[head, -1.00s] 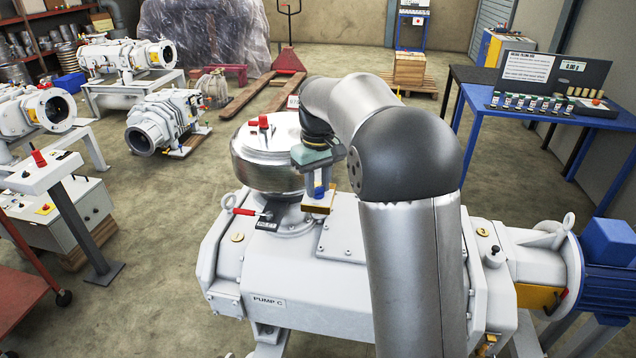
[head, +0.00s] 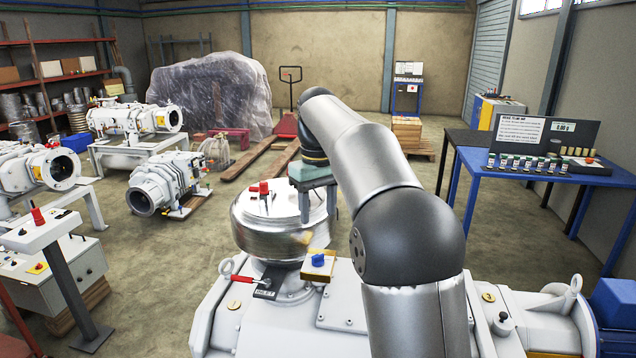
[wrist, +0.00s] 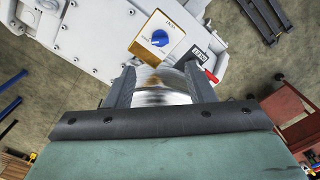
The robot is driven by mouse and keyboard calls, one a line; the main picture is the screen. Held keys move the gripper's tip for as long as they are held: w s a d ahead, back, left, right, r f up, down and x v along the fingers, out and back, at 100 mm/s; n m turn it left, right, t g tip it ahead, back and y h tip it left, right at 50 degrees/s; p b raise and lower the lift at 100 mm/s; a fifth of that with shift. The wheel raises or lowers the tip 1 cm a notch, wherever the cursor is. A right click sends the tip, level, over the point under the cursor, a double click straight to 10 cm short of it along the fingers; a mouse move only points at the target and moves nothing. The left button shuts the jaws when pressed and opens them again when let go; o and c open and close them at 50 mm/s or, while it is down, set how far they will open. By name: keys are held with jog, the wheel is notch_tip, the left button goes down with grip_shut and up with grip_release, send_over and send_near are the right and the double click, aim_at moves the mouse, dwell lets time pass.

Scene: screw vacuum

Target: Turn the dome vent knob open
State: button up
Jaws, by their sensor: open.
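The blue round knob (head: 317,260) sits on a small yellow-edged box (head: 318,273) on the pump, in front of the silver dome (head: 262,232). In the wrist view the knob (wrist: 160,38) shows uncovered on the box's pale, marked face, beyond my fingertips; the markings are too small to read. My gripper (head: 317,215) is open and empty, with its fingers pointing down above the box and beside the dome. The wrist view shows its two fingers (wrist: 163,82) well apart, with part of the dome between them. The gripper and knob are apart.
A red-handled lever (head: 243,280) beside an "INLET" label lies left of the box. Red fittings (head: 264,187) stand on the dome's top. The white pump body (head: 290,325) spreads below. A blue table (head: 520,170) stands at the right.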

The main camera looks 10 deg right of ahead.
notch_tip(320, 180, up, 6)
jog(key=shift+r+p, duration=0.15)
jog(key=shift+p, duration=0.25)
jog(key=s+f+m, duration=0.1)
jog(key=s+f, duration=0.7)
jog(key=s, duration=0.3)
jog(key=s+f+m, duration=0.1)
jog(key=s+f, duration=0.7)
jog(key=s, duration=0.3)
jog(key=s+f+m+t, duration=0.1)
jog(key=s+f+m, duration=0.1)
jog(key=s+f, duration=0.6)
jog(key=s, duration=0.2)
jog(key=shift+s+b, duration=0.3)
jog(key=shift+s, duration=0.1)
